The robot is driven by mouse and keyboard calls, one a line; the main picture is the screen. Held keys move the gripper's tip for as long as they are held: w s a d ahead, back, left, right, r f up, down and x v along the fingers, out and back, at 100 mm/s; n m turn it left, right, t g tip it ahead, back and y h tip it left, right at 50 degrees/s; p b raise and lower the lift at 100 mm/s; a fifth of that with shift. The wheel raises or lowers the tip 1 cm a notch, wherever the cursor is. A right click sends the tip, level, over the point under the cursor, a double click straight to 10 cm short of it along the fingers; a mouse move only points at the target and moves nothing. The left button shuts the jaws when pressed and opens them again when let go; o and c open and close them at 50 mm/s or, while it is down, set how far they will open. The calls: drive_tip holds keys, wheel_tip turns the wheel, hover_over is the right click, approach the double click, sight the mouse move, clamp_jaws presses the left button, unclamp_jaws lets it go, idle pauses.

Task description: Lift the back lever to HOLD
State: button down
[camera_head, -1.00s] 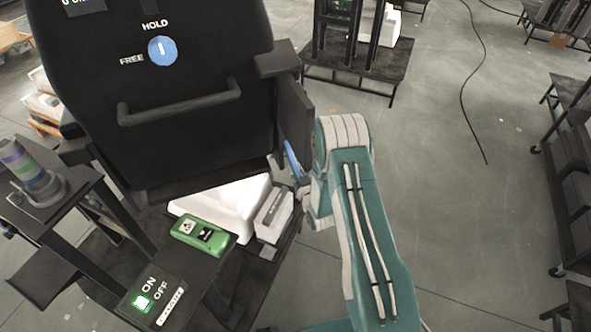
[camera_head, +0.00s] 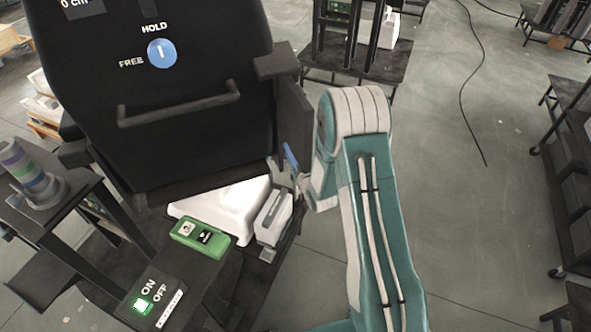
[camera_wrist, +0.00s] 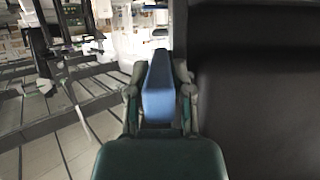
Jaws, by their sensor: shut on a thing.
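The blue lever (camera_wrist: 158,88) sits between the two fingers of my gripper (camera_wrist: 160,92) in the wrist view, and the fingers are shut on it from both sides. In the head view the lever (camera_head: 291,157) shows as a small blue strip at the right side of the black machine. My gripper (camera_head: 284,175) is partly hidden there by my arm. A round blue dial (camera_head: 162,53) on the machine's face sits below the word HOLD and to the right of FREE. Its white mark points roughly up, toward HOLD.
The black machine (camera_head: 190,140) carries a bar handle (camera_head: 180,108) and a partly cut-off display at the top left. A white base (camera_head: 222,208), a green box (camera_head: 201,238) and a lit ON/OFF switch (camera_head: 142,305) are below. Open floor (camera_head: 450,200) lies to the right.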

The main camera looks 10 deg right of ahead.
drive_tip(key=shift+w+r, duration=0.25)
drive_tip(key=shift+r, duration=0.95)
drive_tip(key=c, duration=0.5)
unclamp_jaws()
drive_tip(key=shift+s, duration=0.2)
drive_tip(key=v, duration=1.1)
drive_tip(key=shift+s, duration=0.3)
drive_tip(key=shift+s, duration=0.1)
